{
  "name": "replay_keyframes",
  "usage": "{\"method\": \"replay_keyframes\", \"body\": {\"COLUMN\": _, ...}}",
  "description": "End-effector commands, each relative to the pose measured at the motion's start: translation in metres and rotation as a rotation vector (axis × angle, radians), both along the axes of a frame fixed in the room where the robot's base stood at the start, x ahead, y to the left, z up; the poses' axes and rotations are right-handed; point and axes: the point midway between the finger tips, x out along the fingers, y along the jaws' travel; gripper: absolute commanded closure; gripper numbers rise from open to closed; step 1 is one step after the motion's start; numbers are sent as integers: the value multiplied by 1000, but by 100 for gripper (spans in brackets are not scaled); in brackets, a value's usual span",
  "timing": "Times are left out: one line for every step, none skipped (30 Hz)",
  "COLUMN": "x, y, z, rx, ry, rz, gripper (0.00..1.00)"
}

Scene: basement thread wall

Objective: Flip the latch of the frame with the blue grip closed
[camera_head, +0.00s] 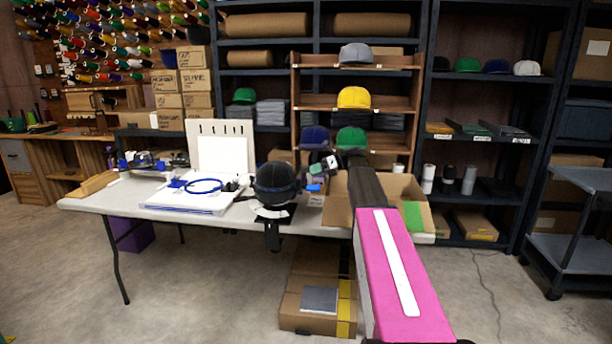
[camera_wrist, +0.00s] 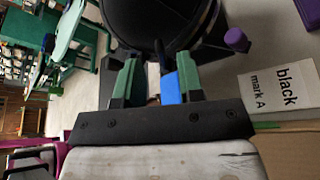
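A black cap (camera_head: 275,178) sits on a dark round frame with a pale curved band at the table's front edge. The dark frame (camera_wrist: 160,22) fills the top middle of the wrist view. The blue grip (camera_head: 313,188) sticks out on the cap's right side. In the wrist view the blue grip (camera_wrist: 171,89) lies between my fingers, close to the right one, with a dark lever above it. My gripper (camera_wrist: 157,82) is open, its green fingers on either side of the grip; contact cannot be told. In the head view my gripper (camera_head: 324,170) is small and partly hidden.
A purple knob (camera_wrist: 237,40) and a card reading "black mark A" (camera_wrist: 277,90) are right of the fingers. On the white table (camera_head: 130,200) lie a blue cable ring (camera_head: 203,186) and papers. An open cardboard box (camera_head: 338,208) stands beside my arm. Shelves stand behind.

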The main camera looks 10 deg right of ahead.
Motion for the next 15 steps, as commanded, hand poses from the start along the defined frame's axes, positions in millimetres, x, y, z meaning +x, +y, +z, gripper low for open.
{"method": "replay_keyframes", "body": {"x": 0, "y": 9, "z": -3, "rx": 0, "ry": 0, "rz": 1, "gripper": 65}}
{"method": "replay_keyframes", "body": {"x": 1, "y": 13, "z": -5, "rx": 0, "ry": 0, "rz": 1, "gripper": 65}}
{"method": "replay_keyframes", "body": {"x": 1, "y": 18, "z": -7, "rx": 0, "ry": 0, "rz": 1, "gripper": 65}}
{"method": "replay_keyframes", "body": {"x": 2, "y": 22, "z": -8, "rx": 0, "ry": 0, "rz": 1, "gripper": 65}}
{"method": "replay_keyframes", "body": {"x": 2, "y": 24, "z": -9, "rx": 0, "ry": 0, "rz": 1, "gripper": 65}}
{"method": "replay_keyframes", "body": {"x": 2, "y": 28, "z": -10, "rx": -1, "ry": 0, "rz": 1, "gripper": 65}}
{"method": "replay_keyframes", "body": {"x": 3, "y": 30, "z": -11, "rx": 0, "ry": 0, "rz": 0, "gripper": 65}}
{"method": "replay_keyframes", "body": {"x": 3, "y": 32, "z": -12, "rx": 0, "ry": 0, "rz": 0, "gripper": 65}}
{"method": "replay_keyframes", "body": {"x": 3, "y": 34, "z": -12, "rx": 0, "ry": 0, "rz": 0, "gripper": 65}}
{"method": "replay_keyframes", "body": {"x": 3, "y": 35, "z": -13, "rx": -1, "ry": 0, "rz": -1, "gripper": 65}}
{"method": "replay_keyframes", "body": {"x": 4, "y": 36, "z": -13, "rx": -1, "ry": 0, "rz": -1, "gripper": 65}}
{"method": "replay_keyframes", "body": {"x": 4, "y": 37, "z": -13, "rx": -1, "ry": 0, "rz": -1, "gripper": 65}}
{"method": "replay_keyframes", "body": {"x": 4, "y": 38, "z": -14, "rx": -1, "ry": 0, "rz": -1, "gripper": 65}}
{"method": "replay_keyframes", "body": {"x": 4, "y": 38, "z": -14, "rx": -1, "ry": 0, "rz": -1, "gripper": 65}}
{"method": "replay_keyframes", "body": {"x": 4, "y": 38, "z": -14, "rx": -1, "ry": 0, "rz": -1, "gripper": 65}}
